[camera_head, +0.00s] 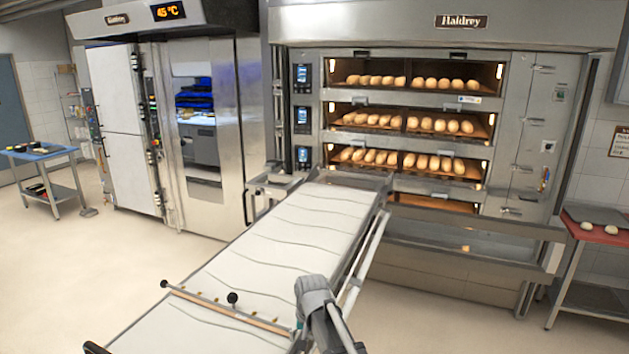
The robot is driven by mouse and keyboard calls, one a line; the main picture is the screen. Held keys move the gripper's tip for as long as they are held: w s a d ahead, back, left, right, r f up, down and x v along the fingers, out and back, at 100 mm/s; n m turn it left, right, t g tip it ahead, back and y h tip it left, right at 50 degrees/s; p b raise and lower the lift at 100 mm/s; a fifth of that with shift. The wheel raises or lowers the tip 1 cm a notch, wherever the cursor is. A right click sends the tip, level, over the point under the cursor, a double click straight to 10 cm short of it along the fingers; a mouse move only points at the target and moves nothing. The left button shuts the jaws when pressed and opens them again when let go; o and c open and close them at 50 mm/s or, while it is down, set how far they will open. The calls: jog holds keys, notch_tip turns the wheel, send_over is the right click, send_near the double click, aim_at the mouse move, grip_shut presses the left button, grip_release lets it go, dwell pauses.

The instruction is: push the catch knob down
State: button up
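A small round black knob (232,298), which looks like the catch knob, stands up near the wooden crossbar at the near end of the long white loader (262,245). The crossbar (215,308) runs across the loader's cloth, with a dark end at its left. The grey end of my arm, with my gripper (312,290), is over the loader's right side, to the right of the knob and apart from it. I cannot make out its fingers or whether it is open or shut.
The loader reaches to a deck oven (415,140) with several decks of bread rolls. A tall steel cabinet (150,140) stands to the left. A blue-topped cart (40,155) is at the far left, and a red-topped table (598,232) at the right. Open floor lies left of the loader.

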jog(key=s+d+f+b, duration=0.2)
jog(key=s+d, duration=0.4)
jog(key=d, duration=0.3)
jog(key=s+d+f+n+h+b, duration=0.1)
jog(key=s+d+f+b, duration=0.2)
jog(key=s+d, duration=0.3)
jog(key=d+f, duration=0.1)
jog(key=d, duration=0.3)
jog(key=shift+s+d+f+g, duration=0.15)
jog(key=shift+s+g, duration=0.05)
jog(key=shift+g, duration=0.1)
dwell(1.2)
jog(key=shift+c, duration=0.2)
